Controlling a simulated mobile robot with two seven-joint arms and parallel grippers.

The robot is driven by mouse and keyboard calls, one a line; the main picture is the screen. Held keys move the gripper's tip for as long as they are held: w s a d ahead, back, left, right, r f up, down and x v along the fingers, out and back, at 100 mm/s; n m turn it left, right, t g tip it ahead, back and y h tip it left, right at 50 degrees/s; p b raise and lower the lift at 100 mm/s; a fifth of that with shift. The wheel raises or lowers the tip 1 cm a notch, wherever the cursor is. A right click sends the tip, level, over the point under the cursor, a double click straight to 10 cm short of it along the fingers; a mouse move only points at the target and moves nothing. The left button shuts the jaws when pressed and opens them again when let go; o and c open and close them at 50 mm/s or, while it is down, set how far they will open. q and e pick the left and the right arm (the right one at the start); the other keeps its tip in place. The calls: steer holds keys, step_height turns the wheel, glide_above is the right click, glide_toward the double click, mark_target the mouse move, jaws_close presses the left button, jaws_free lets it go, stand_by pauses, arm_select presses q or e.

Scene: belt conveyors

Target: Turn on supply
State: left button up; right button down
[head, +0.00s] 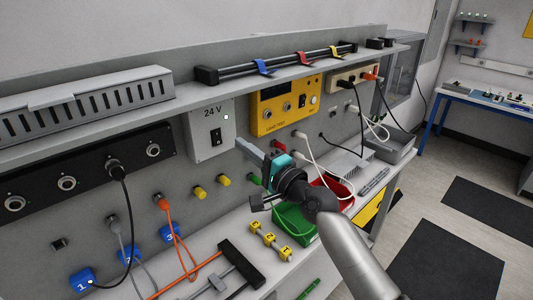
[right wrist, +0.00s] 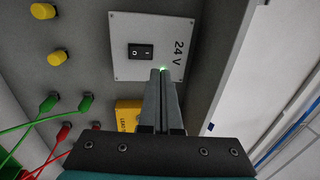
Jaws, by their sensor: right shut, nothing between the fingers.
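The 24 V supply is a light grey panel (head: 199,128) on the sloped wall, marked "24 V". It carries a black rocker switch (head: 215,137) and a small pale indicator light (head: 226,117). In the right wrist view the panel (right wrist: 125,67) appears turned sideways, with the switch (right wrist: 140,52) clear of my fingers and a green glow just past their tips. I cannot tell which way the rocker is tipped. My right gripper (head: 241,146) is shut and empty, its fingertips by the panel's right edge; contact cannot be told. My left gripper is out of view.
A yellow unit (head: 285,105) is right of the panel, under a shelf (head: 287,70). Yellow knobs (head: 199,192) are below. Black and orange cables hang at left. A green bin (head: 293,222), a red bin (head: 339,191) and a black-headed tool (head: 240,262) are on the bench.

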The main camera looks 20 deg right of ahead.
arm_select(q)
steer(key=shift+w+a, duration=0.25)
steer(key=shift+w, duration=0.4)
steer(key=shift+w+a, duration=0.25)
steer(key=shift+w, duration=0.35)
arm_select(e)
steer(key=shift+s+d+r, duration=0.15)
steer(key=shift+s+d, duration=0.2)
steer(key=shift+s, duration=0.55)
steer(key=shift+s+d+r, duration=0.1)
steer(key=shift+s+d, duration=0.2)
steer(key=shift+s, duration=0.6)
steer(key=shift+s+d+r, duration=0.15)
steer(key=shift+s+d, duration=0.2)
steer(key=shift+s, duration=0.55)
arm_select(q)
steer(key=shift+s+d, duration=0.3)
